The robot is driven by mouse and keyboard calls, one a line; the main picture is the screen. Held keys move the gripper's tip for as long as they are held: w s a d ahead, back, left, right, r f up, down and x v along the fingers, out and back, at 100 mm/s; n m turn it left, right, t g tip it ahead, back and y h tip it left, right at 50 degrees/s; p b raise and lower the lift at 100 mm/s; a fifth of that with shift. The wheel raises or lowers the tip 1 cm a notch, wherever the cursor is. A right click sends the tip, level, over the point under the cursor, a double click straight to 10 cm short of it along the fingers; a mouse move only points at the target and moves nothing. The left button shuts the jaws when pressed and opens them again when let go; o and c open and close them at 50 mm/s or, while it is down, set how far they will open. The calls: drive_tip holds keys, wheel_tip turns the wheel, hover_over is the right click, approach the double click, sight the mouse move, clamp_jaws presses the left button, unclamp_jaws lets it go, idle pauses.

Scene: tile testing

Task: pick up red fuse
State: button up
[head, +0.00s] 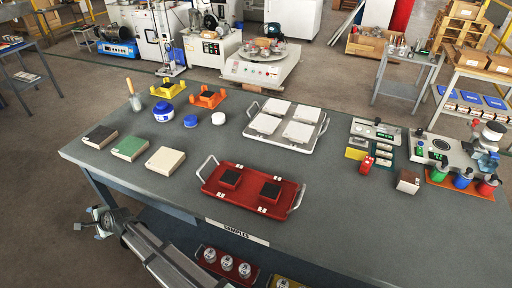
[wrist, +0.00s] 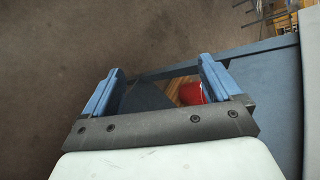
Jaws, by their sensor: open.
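My gripper (head: 98,222) is at the lower left in the head view, off the bench's front left edge and far from the red block. In the wrist view my gripper (wrist: 160,82) has its two blue fingers wide apart, with nothing held. Behind the fingers a red item (wrist: 190,92) shows lower down, partly hidden; I cannot tell what it is.
A red tray (head: 237,204) with two dark tiles lies at the bench's front, between my gripper and the block. A white tray (head: 250,131) with pale tiles is behind. A brown block (head: 407,182) and coloured bottles (head: 462,179) stand to the right. The front right bench is clear.

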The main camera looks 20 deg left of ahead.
drive_tip(key=s+a+r+g+y, duration=0.15)
drive_tip(key=a+r, duration=0.25)
drive_tip(key=r, duration=0.6)
drive_tip(key=s+a+r+g, duration=0.2)
drive_tip(key=a+r, duration=0.2)
drive_tip(key=r, duration=0.5)
drive_tip(key=w+d+r+m, duration=0.1)
drive_tip(key=w+d+r, duration=0.3)
drive_tip(key=w+r, duration=0.55)
drive_tip(key=w+d+m+t+h, duration=0.5)
drive_tip(key=w+d+m+h, duration=0.1)
drive_tip(key=w+d, duration=3.1)
drive_tip(key=m+h, duration=0.7)
drive_tip(key=m, duration=0.1)
hover_over(368, 161)
drive_tip(key=shift+g+y, duration=0.25)
drive_tip(key=shift+g, duration=0.1)
drive_tip(key=f, duration=0.5)
drive_tip(key=shift+s+f, duration=0.25)
drive_tip(key=shift+f, duration=0.15)
drive_tip(key=shift+w+f, duration=0.15)
drive_tip(key=shift+f, duration=1.25)
drive_tip(key=shift+w+f, duration=0.15)
drive_tip(key=shift+f, duration=1.25)
